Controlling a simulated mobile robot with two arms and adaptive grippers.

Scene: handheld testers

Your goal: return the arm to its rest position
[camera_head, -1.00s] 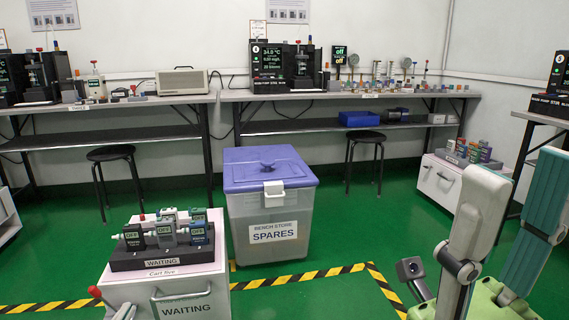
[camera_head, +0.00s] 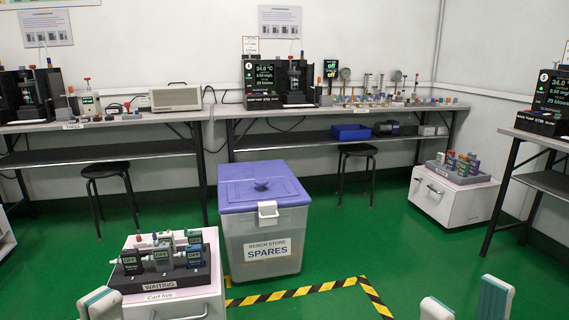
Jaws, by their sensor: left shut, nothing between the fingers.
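A cart (camera_head: 178,305) bears a dark rack (camera_head: 165,279) with several handheld testers. A purple-lidded spares bin (camera_head: 264,235) stands behind it. Striped tape (camera_head: 300,291) marks the open green floor. Benches (camera_head: 340,110) line the back wall; a white cabinet (camera_head: 450,200) stands right.

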